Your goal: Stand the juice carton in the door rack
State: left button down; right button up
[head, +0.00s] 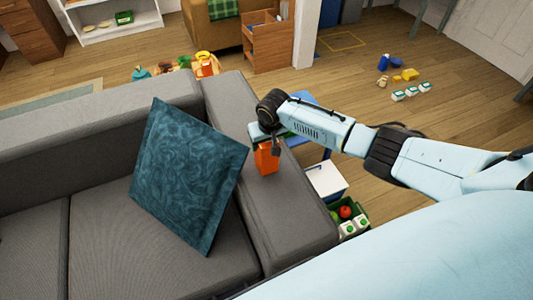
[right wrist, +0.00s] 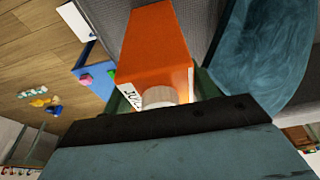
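The juice carton (head: 267,158) is orange and upright or nearly so, at the sofa's right armrest in the head view. I cannot tell if its base touches the armrest. In the right wrist view the carton (right wrist: 158,45) shows a white cap and part of a dark label, close to my gripper. My right gripper (head: 272,142) is at the carton's upper end. Its green fingers (right wrist: 165,92) lie close against both sides of the carton, with no clear gap. I cannot make out a door rack. My left gripper is out of view.
A grey sofa (head: 105,230) with a teal cushion (head: 190,175) fills the left. Beyond the armrest (head: 287,205) stand a white box (head: 325,180), a green crate (head: 362,210) with a red item and white-green packs, and a blue surface (head: 302,98). Toys (head: 410,75) lie on the floor.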

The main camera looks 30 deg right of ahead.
jog(key=c, duration=0.7)
grip_shut()
jog(key=shift+r, duration=0.1)
